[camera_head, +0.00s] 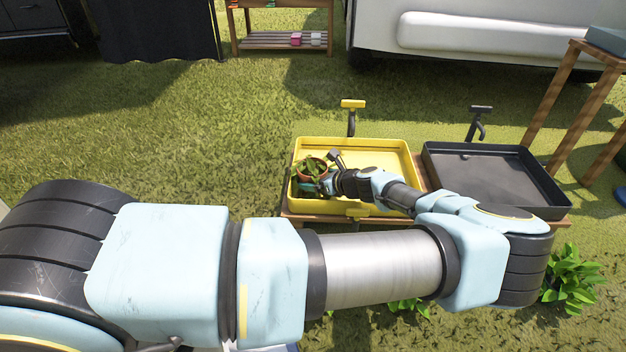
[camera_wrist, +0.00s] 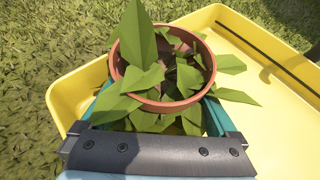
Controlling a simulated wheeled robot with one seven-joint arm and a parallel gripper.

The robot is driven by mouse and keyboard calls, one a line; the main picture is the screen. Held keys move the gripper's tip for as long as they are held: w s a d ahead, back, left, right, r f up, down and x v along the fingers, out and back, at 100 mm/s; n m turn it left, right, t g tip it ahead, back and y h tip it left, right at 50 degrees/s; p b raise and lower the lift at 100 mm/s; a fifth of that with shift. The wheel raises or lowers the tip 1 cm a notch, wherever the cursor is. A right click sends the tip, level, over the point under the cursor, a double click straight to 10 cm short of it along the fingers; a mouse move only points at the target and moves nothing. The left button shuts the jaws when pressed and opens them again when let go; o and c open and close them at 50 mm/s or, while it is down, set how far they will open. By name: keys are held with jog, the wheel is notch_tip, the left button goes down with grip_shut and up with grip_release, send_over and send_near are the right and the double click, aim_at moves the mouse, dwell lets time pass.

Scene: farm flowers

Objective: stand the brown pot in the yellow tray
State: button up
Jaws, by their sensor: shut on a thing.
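The brown pot (camera_head: 312,168) holds a leafy green plant and is at the left end of the yellow tray (camera_head: 375,149) in the head view. In the wrist view the brown pot (camera_wrist: 152,104) looks upright, its round rim facing the camera. My gripper (camera_head: 319,180) reaches in from the right and is shut on the pot. Its teal fingers show on both sides of the pot in the wrist view (camera_wrist: 158,112). The yellow tray (camera_wrist: 251,80) lies around and below the pot. The pot's base is hidden, so I cannot tell whether it touches the tray floor.
A dark grey tray (camera_head: 490,172) stands to the right on the same wooden stand. A yellow tap (camera_head: 352,104) rises behind the yellow tray and a dark tap (camera_head: 480,112) behind the grey one. The right part of the yellow tray looks empty. Grass lies all around.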

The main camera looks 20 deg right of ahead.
jog(key=o, duration=1.3)
jog(key=shift+f, duration=0.1)
jog(key=p+v, duration=0.5)
jog(key=v, duration=0.6)
jog(key=shift+r, duration=0.25)
jog(key=shift+s+d+r, duration=0.15)
jog(key=shift+s, duration=0.25)
jog(key=shift+s, duration=0.1)
